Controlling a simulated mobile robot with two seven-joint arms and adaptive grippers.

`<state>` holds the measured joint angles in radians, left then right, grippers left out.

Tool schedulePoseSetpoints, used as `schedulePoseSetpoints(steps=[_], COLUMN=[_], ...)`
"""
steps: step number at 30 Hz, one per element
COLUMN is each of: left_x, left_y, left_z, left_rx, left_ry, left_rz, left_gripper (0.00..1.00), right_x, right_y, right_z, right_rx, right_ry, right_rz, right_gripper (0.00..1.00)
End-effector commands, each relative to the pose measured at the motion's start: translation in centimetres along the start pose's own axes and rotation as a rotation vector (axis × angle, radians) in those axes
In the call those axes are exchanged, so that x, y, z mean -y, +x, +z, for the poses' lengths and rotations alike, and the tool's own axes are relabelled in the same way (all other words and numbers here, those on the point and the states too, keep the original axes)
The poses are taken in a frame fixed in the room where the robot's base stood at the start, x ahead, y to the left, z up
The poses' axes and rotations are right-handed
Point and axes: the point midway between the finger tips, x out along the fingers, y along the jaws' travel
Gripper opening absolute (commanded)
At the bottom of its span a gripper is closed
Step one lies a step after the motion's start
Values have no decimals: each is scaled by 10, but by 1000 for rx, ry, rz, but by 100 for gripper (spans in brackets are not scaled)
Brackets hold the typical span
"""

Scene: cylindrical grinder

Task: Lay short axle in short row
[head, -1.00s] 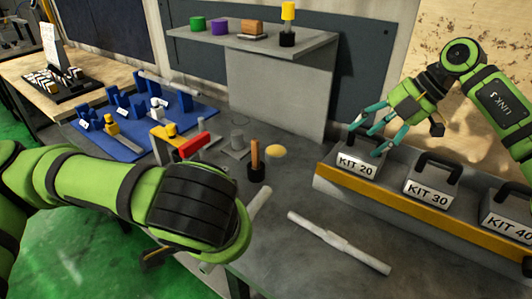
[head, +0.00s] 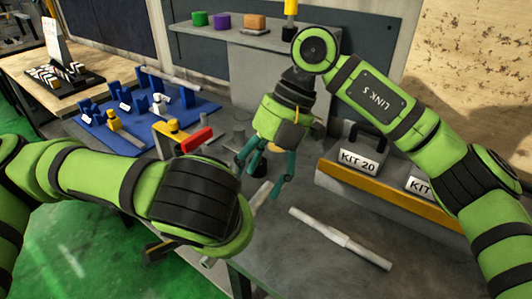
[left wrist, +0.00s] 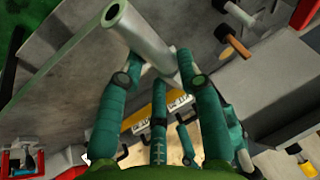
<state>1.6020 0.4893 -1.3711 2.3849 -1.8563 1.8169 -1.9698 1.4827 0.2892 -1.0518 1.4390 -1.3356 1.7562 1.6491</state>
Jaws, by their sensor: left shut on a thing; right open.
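A grey, hollow-ended axle (left wrist: 140,38) lies across the fingers of my left gripper (left wrist: 158,76) in the left wrist view; the gripper is shut on it. In the head view the left gripper is hidden behind my left forearm, and a light piece of the axle (head: 261,193) shows beside it. My right gripper (head: 264,178) is open and empty, fingers down, close to that end; contact cannot be told. A second, stepped axle (head: 338,238) lies on the grey table. A blue rack board (head: 82,137) with blue supports stands at the back left, with a rod (head: 170,80) across its back supports.
A red-handled clamp-like fixture (head: 196,140) stands between the rack board and my grippers. A yellow-edged shelf with the KIT 20 weight (head: 358,162) is at the right. A raised shelf (head: 240,36) holds coloured blocks. The table around the stepped axle is clear.

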Motion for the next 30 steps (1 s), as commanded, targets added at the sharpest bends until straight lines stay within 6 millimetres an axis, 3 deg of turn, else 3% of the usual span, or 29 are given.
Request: schedulePoseSetpoints(steps=[6, 12, 24, 25, 27, 30], left_x=[0, 0, 0, 0, 0, 0], left_y=[-1, -1, -1, -1, -1, -1], left_z=[-1, -1, -1, -1, -1, -1], left_rx=[-5, -5, -5, -5, -5, -6], left_ry=[-1, -1, -1, -1, -1, 1], left_rz=[-1, -1, -1, -1, -1, 1], left_gripper=[0, 0, 0, 0, 0, 0], right_x=[0, 0, 0, 0, 0, -1], right_y=[42, 65, 72, 72, 72, 72], right_z=[-1, 0, 0, 0, 0, 0], right_rx=[-3, -2, 0, 0, 0, 0], right_ry=[-1, 0, 0, 0, 0, 0], right_rz=[-1, 1, 2, 2, 2, 4], right_gripper=[69, 69, 69, 61, 33, 0])
